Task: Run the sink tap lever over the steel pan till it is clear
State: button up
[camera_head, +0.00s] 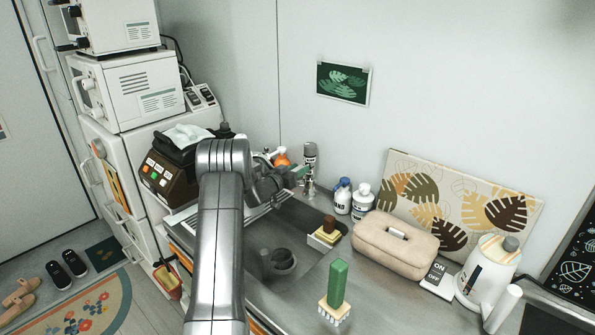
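The steel sink (315,222) is set in the counter, partly behind my arm. The slim metal tap (309,186) stands at its back edge; its lever is too small to make out clearly. A dark round metal thing (282,263) lies low in the sink and looks like the steel pan; its contents and any water cannot be made out. My gripper (291,180) is at the back of the sink, just left of the tap. Whether it touches the tap, and how far its fingers are apart, cannot be told.
A sponge with a brown block (326,232) sits at the sink's right rim, and a green-handled brush (336,290) stands in front. White bottles (352,199), a beige case (394,243) and a kettle (488,268) stand to the right. A brown button box (168,180) is left of my arm.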

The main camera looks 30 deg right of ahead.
jog(key=shift+a, duration=0.15)
jog(key=shift+s+a+f, duration=0.1)
jog(key=shift+s+a, duration=0.05)
jog(key=shift+a, duration=0.15)
jog(key=b+v, duration=0.3)
jog(key=v, duration=1)
jog(key=shift+d, duration=0.1)
jog(key=p+x, duration=0.3)
jog(key=x, duration=1.1)
jog(key=shift+a, duration=0.2)
